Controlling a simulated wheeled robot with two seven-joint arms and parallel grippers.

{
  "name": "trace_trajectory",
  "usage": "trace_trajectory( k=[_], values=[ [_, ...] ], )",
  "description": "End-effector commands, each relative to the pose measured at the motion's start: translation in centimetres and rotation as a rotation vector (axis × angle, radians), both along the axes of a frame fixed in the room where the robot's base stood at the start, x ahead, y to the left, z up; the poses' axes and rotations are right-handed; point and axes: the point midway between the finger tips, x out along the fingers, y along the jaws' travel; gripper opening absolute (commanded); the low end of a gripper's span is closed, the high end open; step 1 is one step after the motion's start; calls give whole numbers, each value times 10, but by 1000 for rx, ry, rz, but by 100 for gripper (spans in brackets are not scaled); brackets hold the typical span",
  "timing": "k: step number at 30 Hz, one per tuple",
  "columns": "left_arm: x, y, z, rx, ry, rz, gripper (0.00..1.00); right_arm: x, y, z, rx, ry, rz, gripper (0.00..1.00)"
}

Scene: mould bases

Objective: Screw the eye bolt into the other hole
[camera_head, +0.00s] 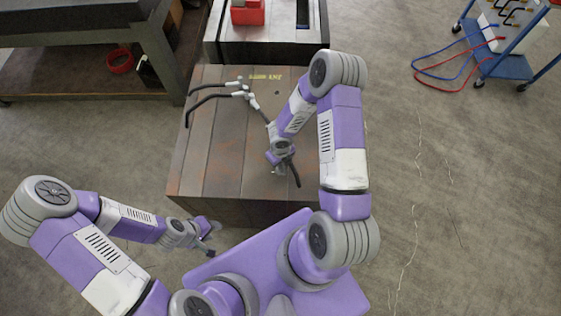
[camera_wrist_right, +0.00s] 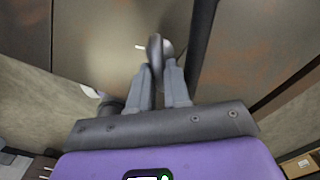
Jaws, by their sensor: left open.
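A brown-grey mould base (camera_head: 215,160) lies in front of me, with yellow lettering near its far edge. A small dark spot (camera_head: 277,92) below the lettering may be a hole. My right gripper (camera_head: 284,160) is above the block's right part. In the right wrist view its fingertips (camera_wrist_right: 160,68) appear shut on the grey eye bolt (camera_wrist_right: 155,48), whose ring shows nearly edge-on. Its shank and any thread are hidden, so I cannot tell whether it sits in a hole.
Black curved rods with pale joints (camera_head: 240,92) lie over the block's top. A second block with a red part (camera_head: 247,12) stands behind. A workbench (camera_head: 80,30) is at left, a blue cart (camera_head: 505,65) with red and blue hoses at right. The right floor is mostly clear.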

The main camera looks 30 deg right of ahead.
Motion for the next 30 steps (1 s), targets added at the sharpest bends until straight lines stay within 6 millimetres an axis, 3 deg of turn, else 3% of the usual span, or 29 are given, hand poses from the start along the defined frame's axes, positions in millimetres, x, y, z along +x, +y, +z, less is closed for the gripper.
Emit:
trace_trajectory(
  k=[8, 11, 12, 17, 26, 30],
  values=[
    [0, 0, -1, 0, 0, 0, 43, 1, 0, 0, 0, -2, -9, 0],
    [0, 0, -10, 0, 0, 0, 43, 1, 0, -2, -1, -3, -94, 0],
    [0, 0, -7, 0, 0, 0, 43, 0, 0, -1, 0, 0, -85, 23],
    [0, 0, -6, 0, 0, 0, 43, 0, 0, 0, 0, 0, -83, 47],
    [0, 0, -4, 0, 0, 0, 43, 0, 0, 1, 0, 1, -83, 47],
    [0, 0, 6, 0, 0, 0, 43, 0, 0, 12, 0, 1, -82, 47]
  ],
)
